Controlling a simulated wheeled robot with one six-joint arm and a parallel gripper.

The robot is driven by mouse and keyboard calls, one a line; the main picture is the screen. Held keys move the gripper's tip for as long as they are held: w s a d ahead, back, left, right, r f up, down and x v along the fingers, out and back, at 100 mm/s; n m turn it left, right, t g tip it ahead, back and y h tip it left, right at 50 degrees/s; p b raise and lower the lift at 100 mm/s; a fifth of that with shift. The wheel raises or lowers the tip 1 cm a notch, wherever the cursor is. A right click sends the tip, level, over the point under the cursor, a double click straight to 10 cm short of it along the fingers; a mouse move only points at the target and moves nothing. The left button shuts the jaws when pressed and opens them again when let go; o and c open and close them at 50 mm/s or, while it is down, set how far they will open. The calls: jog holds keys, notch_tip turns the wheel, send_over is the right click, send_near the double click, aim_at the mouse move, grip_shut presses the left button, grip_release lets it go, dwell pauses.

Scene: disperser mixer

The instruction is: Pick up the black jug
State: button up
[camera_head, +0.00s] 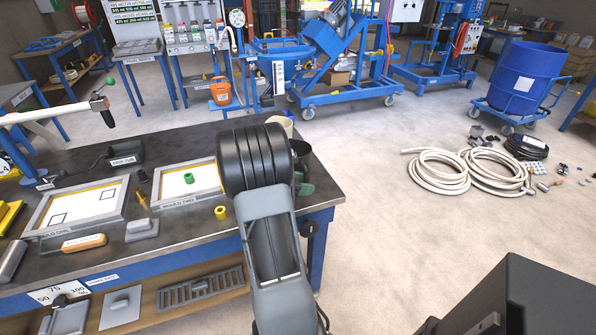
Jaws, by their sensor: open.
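I cannot make out the black jug for sure. A dark rounded thing (301,150) stands partly hidden behind my arm at the right end of the workbench (335,192), and I cannot tell whether it is the jug. A small dark green piece shows just below it. My grey and black arm rises through the middle of the view and covers that part of the bench. My gripper is hidden, so I see nothing held in it.
The bench carries two framed trays (118,209), a green ring (189,178), a yellow piece (220,212), an orange-handled tool (84,243) and a cream cup (280,122). Coiled hoses (440,172) and a blue drum (527,75) occupy the floor right. Open floor lies between.

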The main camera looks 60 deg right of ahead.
grip_shut()
dwell(1.3)
jog(key=shift+r, duration=0.1)
